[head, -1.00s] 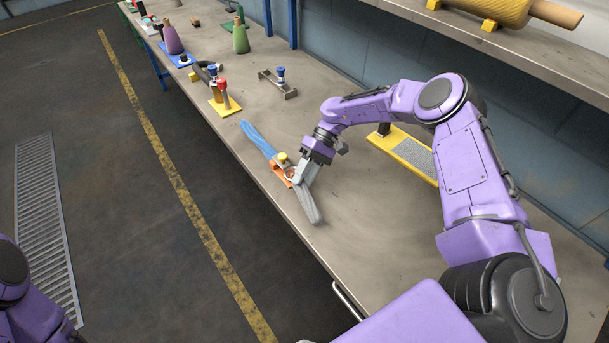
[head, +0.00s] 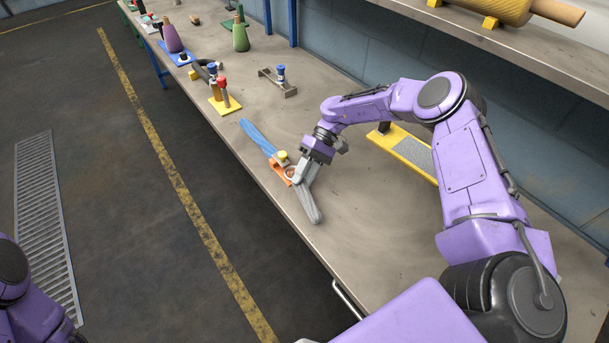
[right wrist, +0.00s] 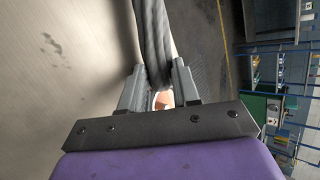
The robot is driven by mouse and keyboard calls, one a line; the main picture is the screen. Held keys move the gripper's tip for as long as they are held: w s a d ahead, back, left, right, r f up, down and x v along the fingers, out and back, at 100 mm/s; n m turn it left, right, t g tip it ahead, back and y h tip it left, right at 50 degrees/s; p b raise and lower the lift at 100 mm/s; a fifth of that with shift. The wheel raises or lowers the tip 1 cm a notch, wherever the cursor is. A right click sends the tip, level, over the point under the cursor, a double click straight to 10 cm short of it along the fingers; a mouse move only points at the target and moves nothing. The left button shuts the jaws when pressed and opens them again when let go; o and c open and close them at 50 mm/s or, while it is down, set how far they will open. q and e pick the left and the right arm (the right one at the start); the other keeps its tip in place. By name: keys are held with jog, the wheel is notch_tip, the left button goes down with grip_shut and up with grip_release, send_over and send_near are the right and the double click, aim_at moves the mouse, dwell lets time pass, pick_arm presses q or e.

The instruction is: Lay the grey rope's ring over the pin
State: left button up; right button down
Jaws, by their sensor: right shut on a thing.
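The grey rope (head: 309,205) lies along the bench near its front edge, its far end at my right gripper (head: 296,174). That gripper is shut on the grey rope, low over an orange piece (head: 277,168) with a yellow knob (head: 282,156). A blue rope (head: 258,136) runs from the orange piece towards the far left. In the right wrist view the grey rope (right wrist: 152,40) runs between the fingers of my right gripper (right wrist: 157,85), with a bit of orange (right wrist: 163,99) beyond. The ring and pin are mostly hidden by the fingers; I cannot tell whether they touch. My left gripper is out of view.
A yellow plate with a grey pad (head: 412,153) lies right of my right gripper. A red-topped post on a yellow base (head: 224,98) and a metal bracket with a blue knob (head: 280,82) stand further back. The bench (head: 375,240) is clear at the near right.

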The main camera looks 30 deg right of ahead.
jog(key=shift+r+p, duration=0.35)
jog(key=shift+r, duration=0.3)
jog(key=shift+f+b, duration=1)
jog(key=shift+f, duration=0.25)
dwell(0.7)
jog(key=c, duration=1.1)
grip_release()
jog(key=o, duration=0.4)
jog(key=shift+r, duration=0.1)
jog(key=shift+c, duration=0.2)
jog(key=shift+s+a, duration=0.1)
jog(key=shift+a, duration=0.05)
